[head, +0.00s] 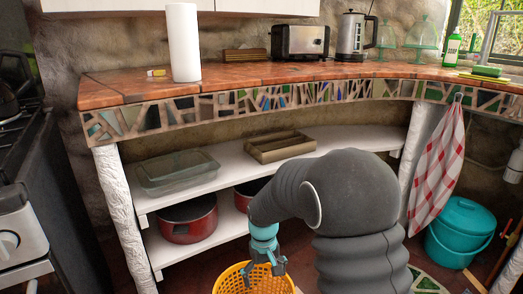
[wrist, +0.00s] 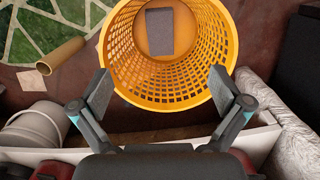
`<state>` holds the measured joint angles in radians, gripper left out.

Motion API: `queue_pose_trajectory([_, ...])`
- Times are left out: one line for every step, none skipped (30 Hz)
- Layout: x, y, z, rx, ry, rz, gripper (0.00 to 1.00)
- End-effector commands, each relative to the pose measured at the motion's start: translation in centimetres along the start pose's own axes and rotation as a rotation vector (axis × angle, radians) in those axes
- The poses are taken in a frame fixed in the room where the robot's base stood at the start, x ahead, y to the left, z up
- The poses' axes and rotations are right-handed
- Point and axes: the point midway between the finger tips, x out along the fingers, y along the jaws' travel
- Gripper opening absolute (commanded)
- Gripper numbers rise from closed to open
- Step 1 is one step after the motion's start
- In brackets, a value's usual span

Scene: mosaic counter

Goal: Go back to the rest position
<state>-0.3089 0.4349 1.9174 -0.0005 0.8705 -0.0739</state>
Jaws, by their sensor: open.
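My gripper (head: 265,268) is low in front of the shelves, over an orange basket (head: 229,279). In the wrist view my gripper (wrist: 164,92) is open, its two fingers apart with nothing between them. The basket (wrist: 219,70) shows beyond and between the fingers, its perforated wall seen from above. A dark grey flat block (wrist: 159,32) lies inside on the basket's bottom. My arm covers part of the lower shelf and floor in the head view.
A mosaic-edged counter (head: 230,78) runs above white shelves (head: 215,180) holding red pots (head: 188,221), a glass dish (head: 178,172) and a wooden tray (head: 280,147). A teal bucket (head: 459,234) stands at the right. A stove (head: 30,200) is at the left. A cardboard tube (wrist: 60,54) lies on the floor.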

Motion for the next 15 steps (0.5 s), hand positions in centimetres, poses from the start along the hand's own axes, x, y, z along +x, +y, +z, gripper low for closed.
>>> queue_pose_trajectory([-1.2, 0.2, 1.2, 0.012, 0.007, 0.0, 1.0])
queue_pose_trajectory([-1.7, 0.2, 1.9, 0.019, 0.01, 0.0, 1.0])
queue_pose_trajectory([-2.4, 0.4, 2.8, 0.029, 0.012, 0.0, 1.0])
queue_pose_trajectory([-2.9, 0.5, 3.4, 0.036, 0.016, 0.0, 1.0])
queue_pose_trajectory([-3.5, 0.7, 4.1, 0.043, 0.02, 0.0, 1.0])
queue_pose_trajectory([-4.3, 0.9, 5.1, 0.054, 0.028, 0.0, 1.0])
queue_pose_trajectory([-5.0, 1.0, 5.8, 0.062, 0.035, 0.0, 1.0])
queue_pose_trajectory([-5.7, 1.2, 6.6, 0.071, 0.041, 0.0, 1.0])
queue_pose_trajectory([-6.6, 1.4, 7.6, 0.083, 0.052, 0.0, 1.0])
queue_pose_trajectory([-7.3, 1.6, 8.4, 0.092, 0.061, 0.001, 1.0])
queue_pose_trajectory([-8.0, 1.7, 9.2, 0.102, 0.07, 0.001, 1.0])
queue_pose_trajectory([-8.9, 2.0, 10.2, 0.115, 0.084, 0.001, 1.0])
queue_pose_trajectory([-9.5, 2.1, 11.0, 0.124, 0.094, 0.002, 1.0])
queue_pose_trajectory([-10.1, 2.2, 11.8, 0.132, 0.105, 0.003, 1.0])
queue_pose_trajectory([-11.0, 2.4, 12.8, 0.144, 0.12, 0.003, 1.0])
